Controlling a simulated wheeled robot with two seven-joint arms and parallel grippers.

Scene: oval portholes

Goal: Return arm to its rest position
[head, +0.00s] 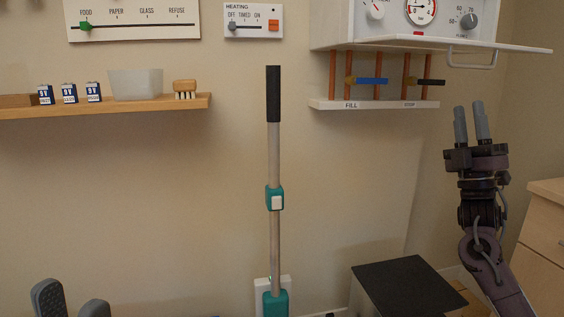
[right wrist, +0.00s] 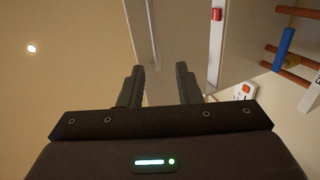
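My right gripper (head: 469,112) is raised at the right of the head view, fingers pointing up, in front of the bare wall below and right of the wall cabinet. In the right wrist view its two fingers (right wrist: 160,78) stand apart with nothing between them. My left gripper (head: 71,303) shows only its fingertips at the bottom left of the head view. They are apart, with nothing seen between them; the rest of that arm is out of view.
A white wall cabinet (head: 430,26) has its flap open toward the right arm, above a rack (head: 372,104) with blue and black handles. A wooden shelf (head: 110,106) is at left. A stick vacuum (head: 274,150) stands mid-wall. A black-topped box (head: 408,285) and drawers (head: 540,235) are low right.

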